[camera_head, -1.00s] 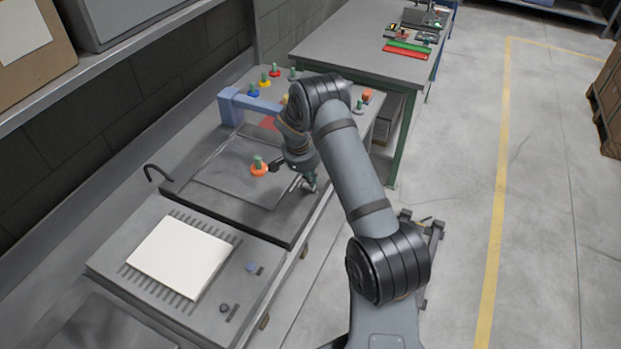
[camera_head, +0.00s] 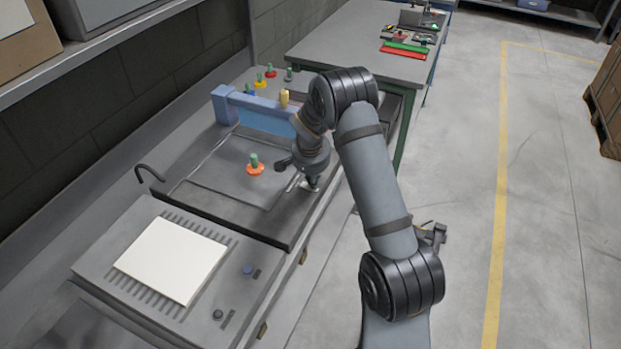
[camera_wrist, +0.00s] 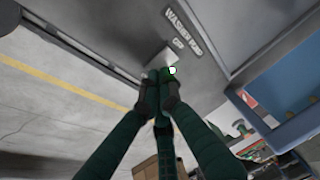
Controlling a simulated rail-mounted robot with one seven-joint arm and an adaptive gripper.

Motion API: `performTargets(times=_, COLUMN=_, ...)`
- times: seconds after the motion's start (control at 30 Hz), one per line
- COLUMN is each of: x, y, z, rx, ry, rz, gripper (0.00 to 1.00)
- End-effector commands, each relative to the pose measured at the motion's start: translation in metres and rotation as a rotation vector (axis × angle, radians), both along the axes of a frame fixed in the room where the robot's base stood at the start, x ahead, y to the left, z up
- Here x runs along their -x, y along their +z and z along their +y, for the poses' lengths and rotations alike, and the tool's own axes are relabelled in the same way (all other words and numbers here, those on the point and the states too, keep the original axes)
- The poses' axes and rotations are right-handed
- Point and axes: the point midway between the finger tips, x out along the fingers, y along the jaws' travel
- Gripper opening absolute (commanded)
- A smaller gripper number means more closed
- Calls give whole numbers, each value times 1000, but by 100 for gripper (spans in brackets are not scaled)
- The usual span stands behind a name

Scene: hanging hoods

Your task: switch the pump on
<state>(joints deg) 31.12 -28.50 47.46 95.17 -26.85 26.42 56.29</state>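The pump switch shows in the wrist view as a small pale plate (camera_wrist: 166,57) below a label that seems to read "WASH PUMP", on a grey panel (camera_wrist: 205,72). A small white spot with a red edge sits right at my fingertips. My gripper (camera_wrist: 163,77) has green fingers drawn together, with their tips at or very near the plate. They cover most of the switch, so its position and any contact are hidden. In the head view my gripper (camera_head: 311,183) points down at the right front edge of the dark wash station (camera_head: 215,203).
An orange-based part with a green peg (camera_head: 255,166) stands on the station's panel. A blue bar (camera_head: 255,110) runs behind it. A white sheet (camera_head: 172,260) lies on the nearer unit.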

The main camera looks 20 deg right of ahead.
Motion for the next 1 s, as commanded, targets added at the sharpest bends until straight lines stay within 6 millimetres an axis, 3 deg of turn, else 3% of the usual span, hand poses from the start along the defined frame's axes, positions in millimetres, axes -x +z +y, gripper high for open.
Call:
performTargets(times=0.57, x=-9, y=5, z=15, rx=-3, ry=2, rz=6, gripper=0)
performTargets(times=0.8, x=1, y=50, z=4, rx=-2, ry=-7, rz=8, gripper=0)
performTargets(times=0.87, x=4, y=56, z=6, rx=-2, ry=-6, rz=5, gripper=0)
performTargets(times=1.0, x=15, y=86, z=8, rx=-2, ry=-5, rz=3, gripper=0)
